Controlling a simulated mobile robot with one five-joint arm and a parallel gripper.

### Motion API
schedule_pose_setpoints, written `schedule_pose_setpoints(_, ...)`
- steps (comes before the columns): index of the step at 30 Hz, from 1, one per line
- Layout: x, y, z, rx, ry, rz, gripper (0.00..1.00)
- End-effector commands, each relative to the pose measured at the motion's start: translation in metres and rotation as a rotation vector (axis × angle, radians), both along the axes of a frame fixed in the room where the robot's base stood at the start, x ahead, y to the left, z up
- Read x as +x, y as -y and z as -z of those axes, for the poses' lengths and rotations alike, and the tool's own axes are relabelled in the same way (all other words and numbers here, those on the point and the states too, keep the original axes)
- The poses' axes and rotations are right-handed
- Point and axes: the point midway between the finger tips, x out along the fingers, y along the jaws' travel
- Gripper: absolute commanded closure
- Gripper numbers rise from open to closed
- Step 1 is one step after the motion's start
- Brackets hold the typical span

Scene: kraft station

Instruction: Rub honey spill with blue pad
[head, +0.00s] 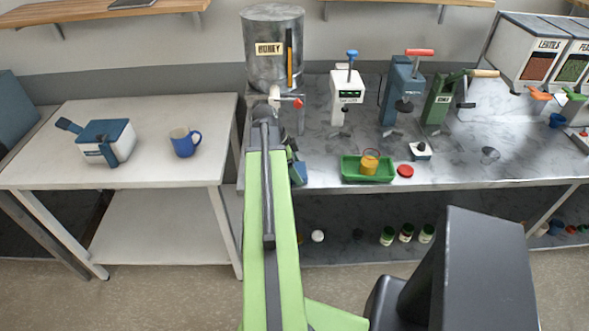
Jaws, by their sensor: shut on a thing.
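My green arm reaches up the middle of the head view toward the metal counter. My gripper (293,165) shows only in part, at the right edge of the arm, low over the counter's left front. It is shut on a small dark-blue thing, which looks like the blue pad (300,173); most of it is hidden. I see no honey spill; the arm covers the counter below the tap. The grey honey tank (273,60) stands behind the arm, its red-handled tap (288,101) above the covered area.
A green tray (350,177) with an amber jar (370,163) sits right of my gripper, beside a red lid (405,171). Several hand presses stand behind. A white table (200,105) at left holds a blue mug (185,142) and a blue-white device (106,142).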

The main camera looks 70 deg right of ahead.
Motion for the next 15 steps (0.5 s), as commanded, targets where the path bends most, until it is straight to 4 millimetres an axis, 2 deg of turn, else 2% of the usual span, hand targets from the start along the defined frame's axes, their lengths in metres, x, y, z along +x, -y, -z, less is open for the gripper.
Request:
schedule_pose_setpoints(6,0.000,0.000,-0.028,0.000,0.000,0.000,0.53)
schedule_pose_setpoints(15,0.000,0.000,-0.060,0.000,0.000,0.000,0.53)
